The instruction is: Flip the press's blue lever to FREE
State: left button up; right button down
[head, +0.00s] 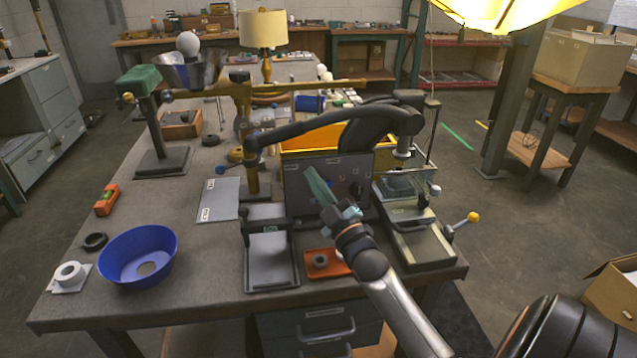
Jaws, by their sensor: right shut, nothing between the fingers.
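A press-like machine (420,245) with a yellow-ball handle (473,218) stands at the right end of the bench. I cannot tell whether that knob is the blue lever, and no FREE marking is readable. My right gripper (317,183) is shut and empty, in front of a dark upright panel (296,190). It hides part of the panel; whether it touches it is unclear. My left gripper is not in view.
A blue bowl (118,262) stands at the front left of the bench, beside a white ring (70,273). A grey tray-like fixture (270,262) and an orange block (336,264) lie near the front edge.

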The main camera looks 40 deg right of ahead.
jog(key=shift+b+v, duration=0.6)
jog(key=shift+v, duration=4.45)
jog(key=shift+d, duration=0.1)
